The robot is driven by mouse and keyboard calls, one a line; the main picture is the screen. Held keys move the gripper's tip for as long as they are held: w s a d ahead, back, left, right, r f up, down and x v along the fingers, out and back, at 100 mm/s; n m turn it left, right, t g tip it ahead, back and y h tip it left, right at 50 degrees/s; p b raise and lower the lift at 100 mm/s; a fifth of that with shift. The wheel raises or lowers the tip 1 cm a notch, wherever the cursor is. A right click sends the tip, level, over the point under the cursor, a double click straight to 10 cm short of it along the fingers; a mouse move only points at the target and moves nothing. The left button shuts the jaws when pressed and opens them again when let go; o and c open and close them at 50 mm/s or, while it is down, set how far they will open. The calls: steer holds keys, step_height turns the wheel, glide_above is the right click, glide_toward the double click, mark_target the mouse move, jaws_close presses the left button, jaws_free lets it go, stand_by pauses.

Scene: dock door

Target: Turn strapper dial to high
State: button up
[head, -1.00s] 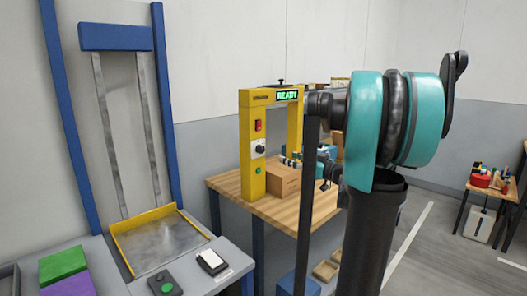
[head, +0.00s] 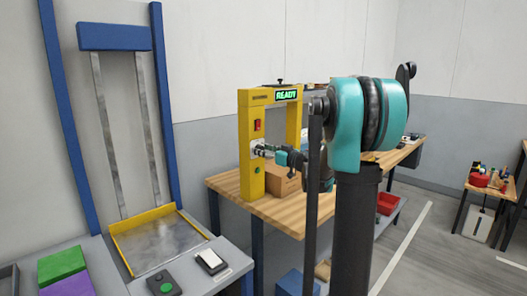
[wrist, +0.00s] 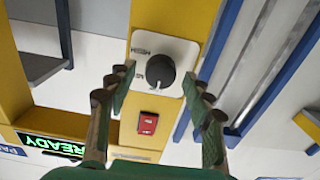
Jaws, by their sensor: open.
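The strapper (head: 253,176) is a yellow frame with a green READY display (head: 287,95) on top. Its black round dial (wrist: 160,70) sits on a white plate with lettering in the wrist view, where HIGH seems to be printed beyond the dial. The pointer's setting is too small to tell. My gripper (head: 264,150) is at the strapper's front post. In the wrist view my gripper (wrist: 158,80) is open, one finger on each side of the dial, with gaps showing. In the head view my gripper mostly hides the dial.
A red switch (head: 257,125) is above the dial and a green button (head: 257,170) below it. A cardboard box (head: 282,180) stands on the wooden table (head: 270,213) beside the post. A blue-railed lift with a yellow-edged tray (head: 160,245) is at left.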

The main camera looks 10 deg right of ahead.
steer(key=c, duration=1.1)
steer(key=shift+c, duration=0.2)
